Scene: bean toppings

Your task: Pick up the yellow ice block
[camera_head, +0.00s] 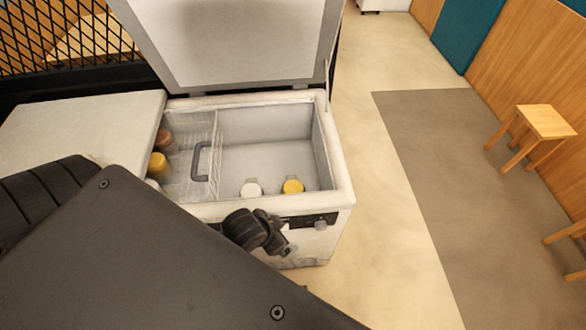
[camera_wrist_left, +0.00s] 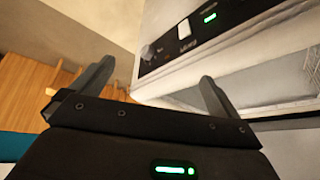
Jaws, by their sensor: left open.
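A small yellow block (camera_head: 292,186) lies on the floor of the open cooler's (camera_head: 343,190) right compartment, near the front wall. A second yellow item (camera_head: 157,165) is in the left compartment; I cannot tell for sure which is the yellow ice block. My left gripper (camera_head: 286,247) is outside the cooler, in front of its front wall and below the rim, apart from both yellow items. In the left wrist view the gripper's (camera_wrist_left: 157,71) two fingers are spread and empty, with the cooler's front panel (camera_wrist_left: 165,45) beyond them. My right gripper is not in view.
A white item (camera_head: 251,189) lies left of the yellow block. A reddish-brown item (camera_head: 164,139) is in the left one. The raised lid (camera_head: 235,40) stands behind. A wooden stool (camera_head: 545,122) is far right; the floor between is clear.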

